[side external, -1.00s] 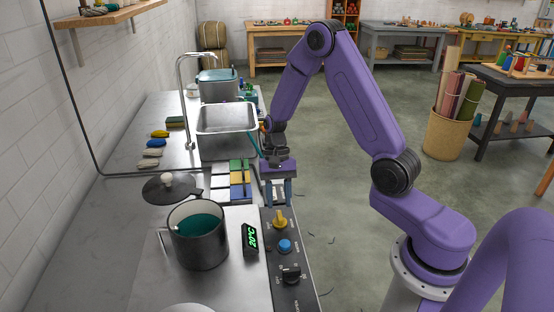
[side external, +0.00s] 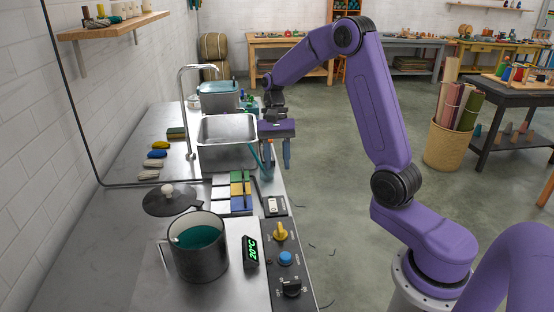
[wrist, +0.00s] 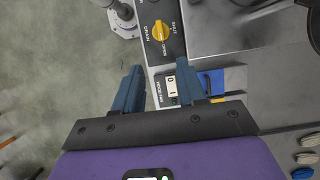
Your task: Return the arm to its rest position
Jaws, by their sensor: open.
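My gripper (side external: 278,160) is open and empty. It hangs with its blue fingers pointing down at the right edge of the counter, beside the metal sink basin (side external: 228,130). In the wrist view my gripper (wrist: 157,85) shows its two fingers spread apart, with nothing between them but the view of a white rocker switch (wrist: 171,86) on the panel below. That switch also shows in the side view (side external: 273,204). My arm is bent, with its elbow raised high.
A dark pot (side external: 200,258) of teal liquid stands at the front, with a lid (side external: 171,202) behind it. A control panel (side external: 281,270) with a yellow knob (side external: 281,231) runs along the counter's edge. Several wool skeins (side external: 155,154) lie at left.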

